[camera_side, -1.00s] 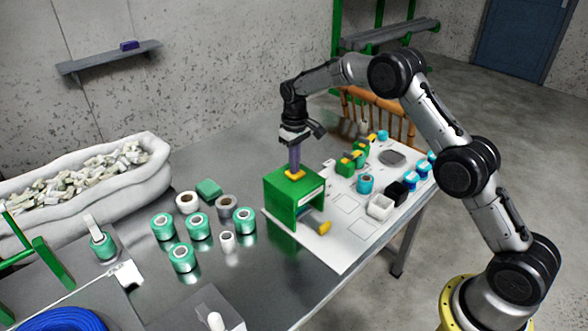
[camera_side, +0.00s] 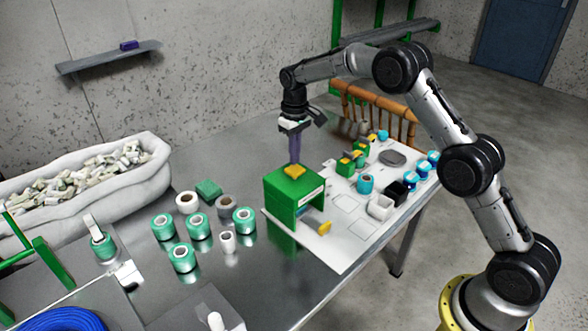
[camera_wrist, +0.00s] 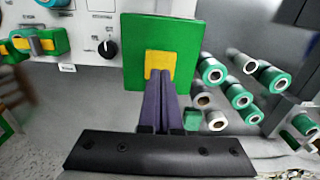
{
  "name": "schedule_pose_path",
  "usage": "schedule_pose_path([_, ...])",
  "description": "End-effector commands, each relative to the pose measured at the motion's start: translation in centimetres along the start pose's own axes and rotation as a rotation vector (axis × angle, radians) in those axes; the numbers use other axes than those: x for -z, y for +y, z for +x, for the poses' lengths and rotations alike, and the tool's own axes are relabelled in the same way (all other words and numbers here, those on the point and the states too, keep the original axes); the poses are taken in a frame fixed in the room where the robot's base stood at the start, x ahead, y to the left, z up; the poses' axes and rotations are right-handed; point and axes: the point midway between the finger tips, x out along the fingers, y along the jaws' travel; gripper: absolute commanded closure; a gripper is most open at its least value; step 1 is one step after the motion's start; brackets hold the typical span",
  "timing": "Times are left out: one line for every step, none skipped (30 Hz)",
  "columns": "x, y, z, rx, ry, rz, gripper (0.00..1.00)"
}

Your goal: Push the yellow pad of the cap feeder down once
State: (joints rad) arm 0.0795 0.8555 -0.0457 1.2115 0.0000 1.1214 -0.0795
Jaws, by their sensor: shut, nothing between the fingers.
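The cap feeder (camera_side: 291,193) is a green box standing on the white board, with the yellow pad (camera_side: 295,171) on its top. In the wrist view the pad (camera_wrist: 160,63) lies just beyond the fingertips, which overlap its near part. My gripper (camera_side: 295,161) points down with its purple fingers shut and empty. The tips look slightly above the pad, apart from it or nearly so; the exact gap is hard to tell.
Several green and white rolls (camera_side: 198,226) stand left of the feeder. Green and yellow blocks (camera_side: 350,163), a white box (camera_side: 381,206) and blue pieces (camera_side: 411,178) sit on the board to its right. A white bin (camera_side: 90,180) stands at far left.

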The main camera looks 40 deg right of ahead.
Motion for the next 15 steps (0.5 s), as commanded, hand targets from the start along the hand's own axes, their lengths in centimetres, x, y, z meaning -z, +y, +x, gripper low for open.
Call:
schedule_pose_path([0.1, 0.0, -0.5, 0.000, 0.003, 0.000, 1.00])
schedule_pose_path([0.1, 0.0, -0.7, 0.000, 0.003, 0.000, 1.00])
schedule_pose_path([0.0, 0.0, -1.0, 0.000, 0.002, 0.000, 1.00])
schedule_pose_path([0.0, 0.0, -1.2, 0.000, 0.002, 0.000, 1.00])
schedule_pose_path([0.1, 0.0, -1.4, 0.000, 0.003, 0.000, 1.00])
schedule_pose_path([0.1, 0.0, -1.7, 0.000, 0.003, 0.000, 1.00])
schedule_pose_path([0.1, 0.0, -1.9, 0.000, 0.003, 0.000, 1.00])
schedule_pose_path([0.1, 0.0, -2.1, 0.000, 0.003, 0.000, 1.00])
schedule_pose_path([0.1, 0.0, -2.4, 0.000, 0.003, 0.000, 1.00])
schedule_pose_path([0.1, 0.0, -2.6, 0.000, 0.003, 0.000, 1.00])
schedule_pose_path([0.1, 0.0, -2.8, 0.000, 0.004, 0.000, 1.00])
schedule_pose_path([0.1, 0.0, -3.0, 0.000, 0.003, 0.000, 1.00])
schedule_pose_path([0.1, 0.0, -3.1, 0.000, 0.003, 0.000, 1.00])
schedule_pose_path([0.0, 0.0, -3.2, 0.000, 0.002, 0.000, 1.00])
schedule_pose_path([0.0, 0.0, -3.3, 0.000, 0.002, 0.000, 1.00])
